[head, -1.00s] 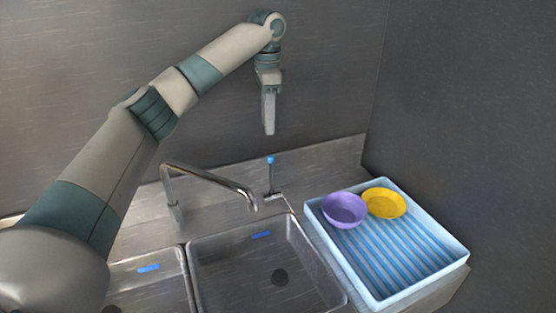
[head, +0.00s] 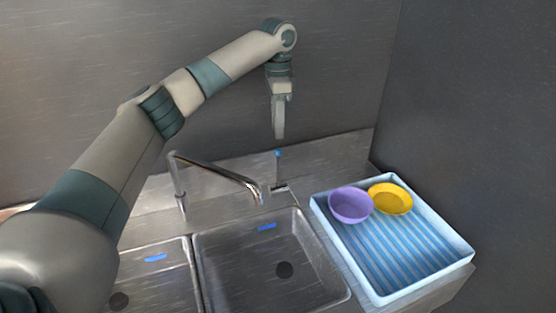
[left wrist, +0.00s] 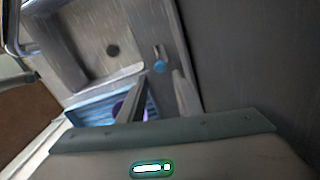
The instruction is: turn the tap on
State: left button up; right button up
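The chrome tap (head: 215,173) arches over the sink from the back ledge. Its lever, a thin upright stem with a blue knob (head: 278,153), stands to the right of the spout. My left gripper (head: 278,137) points down just above the knob, with a small gap between them in the picture. In the left wrist view the blue knob (left wrist: 160,66) shows beyond the two fingers of the left gripper (left wrist: 160,88), which are apart with nothing between them. No water shows at the spout. My right gripper is out of view.
Two steel basins, the right one (head: 235,275) under the spout, lie in front. A light blue ribbed tray (head: 425,262) at the right holds a purple bowl (head: 350,205) and a yellow bowl (head: 392,198). Dark walls close the back and right side.

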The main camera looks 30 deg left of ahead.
aim_at(278, 169)
pick_arm(q)
notch_tip(278, 169, down, 13)
jog(key=p, duration=0.4)
jog(key=shift+f, duration=0.2)
jog(key=shift+w, duration=0.1)
grip_shut()
